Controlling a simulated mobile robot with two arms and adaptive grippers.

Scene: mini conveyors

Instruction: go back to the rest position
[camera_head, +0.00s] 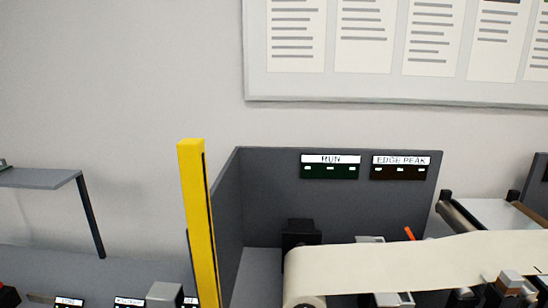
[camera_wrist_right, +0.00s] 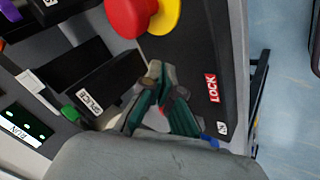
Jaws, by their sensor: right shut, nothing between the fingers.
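My right gripper (camera_wrist_right: 158,80) shows in the right wrist view, with its dark teal fingers closed together and nothing visible between them. It is in front of a dark panel, near a red push button (camera_wrist_right: 130,14) on a yellow base, with a LOCK label (camera_wrist_right: 212,88) to its right. A SPLICE label (camera_wrist_right: 90,102) is to its left. I cannot tell whether the fingertips touch the panel. Neither gripper shows in the head view.
In the head view, a yellow post (camera_head: 198,220) stands left of a grey machine housing (camera_head: 265,190) with RUN and EDGE PEAK displays. A cream belt (camera_head: 380,267) runs to the right. A grey shelf (camera_head: 38,179) stands at left. Blue floor (camera_wrist_right: 290,110) shows in the wrist view.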

